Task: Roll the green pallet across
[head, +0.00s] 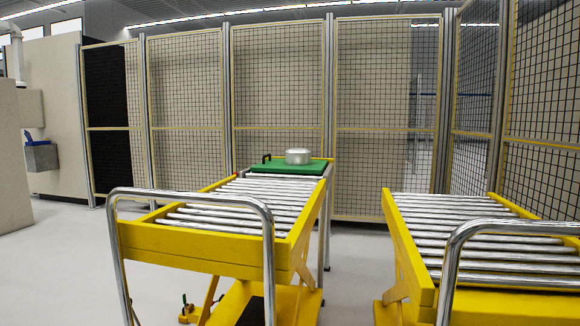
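The green pallet (268,168) is a flat green board at the far end of the left roller cart (190,240). A silver round housing (298,157) sits on its right part. A small dark handle (266,158) stands up at its left. The pallet appears to lie past the cart's rollers, on a support with grey legs; the exact contact is too far off to tell. Neither of my grippers shows in the head view.
A second yellow roller cart (415,270) stands at the right, with a floor gap between the carts. Each has a metal push handle, one at the left cart (190,195). Both roller beds are empty. Mesh fencing (280,90) closes the back and right. Open floor lies at the left.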

